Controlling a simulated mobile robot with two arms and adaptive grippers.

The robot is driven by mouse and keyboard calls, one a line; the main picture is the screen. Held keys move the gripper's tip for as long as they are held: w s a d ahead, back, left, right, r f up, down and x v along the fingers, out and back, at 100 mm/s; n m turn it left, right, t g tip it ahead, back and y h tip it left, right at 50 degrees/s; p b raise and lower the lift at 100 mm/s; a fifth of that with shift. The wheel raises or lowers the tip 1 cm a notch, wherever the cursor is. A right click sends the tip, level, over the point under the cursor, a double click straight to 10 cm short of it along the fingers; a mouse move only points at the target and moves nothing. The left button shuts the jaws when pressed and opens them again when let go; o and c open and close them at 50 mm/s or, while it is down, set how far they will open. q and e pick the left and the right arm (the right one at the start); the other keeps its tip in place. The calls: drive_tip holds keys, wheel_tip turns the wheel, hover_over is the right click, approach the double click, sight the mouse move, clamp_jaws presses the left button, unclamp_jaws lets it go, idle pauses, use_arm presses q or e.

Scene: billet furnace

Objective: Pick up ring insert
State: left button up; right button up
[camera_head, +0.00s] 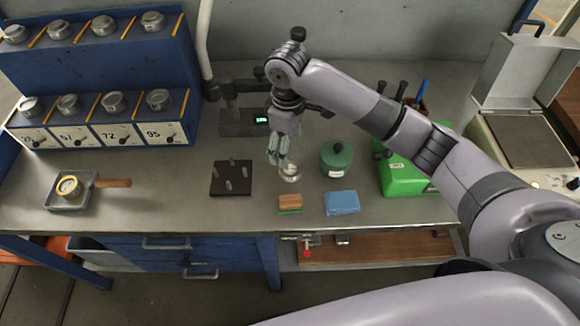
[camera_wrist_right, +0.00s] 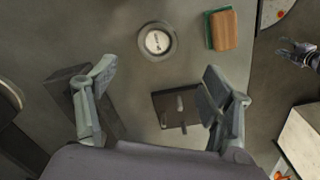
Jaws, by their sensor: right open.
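A small round metal piece with a pale labelled centre (camera_head: 290,174), possibly the ring insert, lies on the bench; it also shows in the right wrist view (camera_wrist_right: 157,41). My right gripper (camera_head: 279,158) points down over the bench just beside it in the head view. In the wrist view the fingers (camera_wrist_right: 160,82) are spread apart with nothing between them, and the round piece lies beyond the fingertips. A brass-coloured ring (camera_head: 69,185) sits in a square grey tray (camera_head: 70,201) at the left. My left gripper is not seen in the head view.
A dark plate with pegs (camera_head: 231,176), a wood-backed sponge (camera_head: 290,203), a blue cloth (camera_head: 341,202) and a green lidded pot (camera_head: 336,158) are close by. A blue rack (camera_head: 160,60) with round metal pieces stands at left.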

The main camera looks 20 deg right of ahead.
hover_over(290, 168)
drive_tip(key=f, duration=0.4)
drive_tip(key=shift+a+f+p, duration=0.1)
drive_tip(key=shift+a+p, duration=0.1)
drive_tip(key=shift+p, duration=0.15)
drive_tip(key=shift+f, duration=0.4)
drive_tip(key=f, duration=0.1)
drive_tip(key=f+p, duration=0.1)
drive_tip(key=f, duration=0.1)
drive_tip(key=f+p, duration=0.1)
drive_tip(key=shift+d+f, duration=0.25)
drive_tip(key=shift+f, duration=0.25)
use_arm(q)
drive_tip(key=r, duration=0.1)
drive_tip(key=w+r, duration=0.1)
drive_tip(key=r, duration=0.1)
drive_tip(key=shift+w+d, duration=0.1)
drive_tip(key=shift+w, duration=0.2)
use_arm(e)
drive_tip(key=shift+c, duration=0.4)
drive_tip(key=shift+w, duration=0.1)
drive_tip(key=c, duration=1.6)
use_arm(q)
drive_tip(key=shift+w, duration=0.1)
use_arm(e)
drive_tip(key=shift+r, duration=0.1)
drive_tip(key=shift+c, duration=0.3)
